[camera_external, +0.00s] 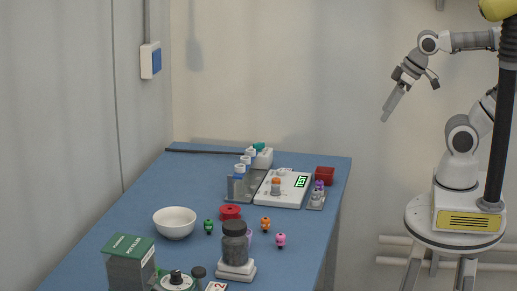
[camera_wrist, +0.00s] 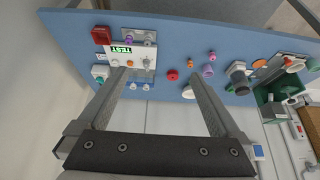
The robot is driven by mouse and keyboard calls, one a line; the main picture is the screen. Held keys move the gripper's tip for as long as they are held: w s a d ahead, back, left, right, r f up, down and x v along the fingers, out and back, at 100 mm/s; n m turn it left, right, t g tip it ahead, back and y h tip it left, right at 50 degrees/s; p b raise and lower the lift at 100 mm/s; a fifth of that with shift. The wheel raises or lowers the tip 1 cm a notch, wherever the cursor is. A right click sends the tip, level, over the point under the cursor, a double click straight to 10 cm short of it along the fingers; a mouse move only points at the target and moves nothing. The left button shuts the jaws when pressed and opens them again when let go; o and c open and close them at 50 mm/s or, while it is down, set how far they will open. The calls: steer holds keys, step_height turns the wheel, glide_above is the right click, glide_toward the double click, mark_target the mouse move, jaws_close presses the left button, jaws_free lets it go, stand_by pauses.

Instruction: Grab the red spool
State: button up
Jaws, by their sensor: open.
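The red spool (camera_external: 230,212) lies on the blue table, beside the white bowl and behind the dark-lidded jar. In the wrist view the red spool (camera_wrist: 172,75) shows small and far off, between my fingers near the right fingertip. My gripper (camera_external: 386,116) is raised in the air to the right of the table, well away from the spool. In the wrist view my gripper (camera_wrist: 158,76) is open, with its two fingers wide apart and nothing between them close by.
A white bowl (camera_external: 174,222), small green (camera_external: 209,227), orange (camera_external: 265,224) and pink (camera_external: 281,240) figures and a dark jar (camera_external: 235,242) surround the spool. A white device (camera_external: 295,180) and a red box (camera_external: 325,175) stand farther back. The table (camera_external: 190,180) has free room at back left.

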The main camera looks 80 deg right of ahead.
steer(key=w+a+f+m+g+y+b, duration=0.2)
steer(key=w+a+f+m+y+b, duration=0.5)
steer(key=w+f+m, duration=0.5)
steer(key=w+d+f+m+t, duration=0.2)
steer(key=w+f+m, duration=0.2)
steer(key=w+m, duration=0.1)
steer(key=w+d+f+m+t+b, duration=0.1)
steer(key=w+d+f+m+t, duration=0.1)
steer(key=w+d+f+m, duration=0.1)
steer(key=w+d+f+m+t+y+b, duration=0.1)
steer(key=w+d+f+m+t, duration=0.2)
steer(key=w+f+m, duration=0.2)
steer(key=shift+w+d+f+m, duration=0.1)
steer(key=shift+w+d+m, duration=0.1)
steer(key=shift+w+m, duration=1.55)
steer(key=shift+w+f, duration=0.25)
steer(key=shift+w, duration=0.1)
steer(key=b, duration=0.2)
glide_toward(235, 208)
steer(key=x, duration=0.4)
steer(key=shift+w+a, duration=0.1)
steer(key=shift+w, duration=0.15)
steer(key=x, duration=0.5)
steer(key=shift+f, duration=0.15)
